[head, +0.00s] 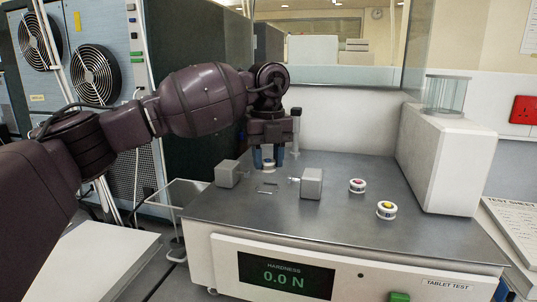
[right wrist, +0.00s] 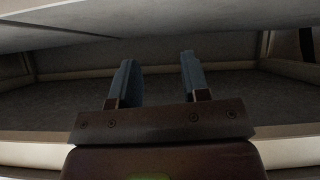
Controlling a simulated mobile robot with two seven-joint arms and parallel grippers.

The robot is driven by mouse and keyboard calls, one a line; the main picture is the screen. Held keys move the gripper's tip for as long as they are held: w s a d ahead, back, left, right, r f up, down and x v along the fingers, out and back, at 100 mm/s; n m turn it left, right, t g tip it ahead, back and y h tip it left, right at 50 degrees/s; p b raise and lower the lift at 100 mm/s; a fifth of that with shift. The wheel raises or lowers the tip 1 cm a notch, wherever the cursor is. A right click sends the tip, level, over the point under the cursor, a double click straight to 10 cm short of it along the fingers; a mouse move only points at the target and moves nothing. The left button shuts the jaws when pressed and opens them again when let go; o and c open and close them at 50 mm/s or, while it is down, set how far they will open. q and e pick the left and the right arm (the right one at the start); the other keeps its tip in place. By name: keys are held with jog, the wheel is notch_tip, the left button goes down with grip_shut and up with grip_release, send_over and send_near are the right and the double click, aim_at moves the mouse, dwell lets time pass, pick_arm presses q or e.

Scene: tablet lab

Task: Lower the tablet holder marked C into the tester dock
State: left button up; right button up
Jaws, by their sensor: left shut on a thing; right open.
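My left gripper (head: 267,164) points down over the tester's metal top, its blue fingers shut on a small round tablet holder (head: 268,164). The fingers partly cover this holder, and I cannot read its mark. It is behind the gap between two grey blocks (head: 228,174) (head: 312,184) of the tester. Small dark slots (head: 267,188) lie in the top between the blocks, in front of the held holder. I cannot tell its exact height above the top. My right gripper (right wrist: 158,65) is open and empty in the right wrist view.
A white housing (head: 445,155) bounds the right side. The display (head: 285,276) reads 0.0 N. A grey recess (right wrist: 230,95) lies before my right gripper.

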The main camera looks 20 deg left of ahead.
pick_arm(q)
jog(key=shift+f+b, duration=0.4)
jog(key=shift+f, duration=0.5)
jog(key=shift+f+b, duration=0.4)
jog(key=shift+f, duration=0.35)
jog(key=shift+r+p, duration=0.15)
jog(key=shift+p, duration=0.2)
jog(key=shift+s, duration=0.1)
jog(key=shift+f, duration=0.2)
pick_arm(e)
jog(key=shift+w+a+f, duration=0.1)
jog(key=shift+a+f, duration=0.05)
jog(key=shift+f, duration=0.15)
pick_arm(q)
jog(key=shift+p, duration=0.35)
pick_arm(e)
jog(key=shift+w+d+r, duration=0.2)
jog(key=shift+r, duration=0.3)
jog(key=shift+w+a, duration=0.1)
jog(key=shift+a, duration=0.1)
pick_arm(q)
jog(key=shift+f+p, duration=0.1)
jog(key=shift+p, duration=0.2)
pick_arm(e)
jog(key=shift+d+r, duration=0.2)
jog(key=shift+r, duration=0.3)
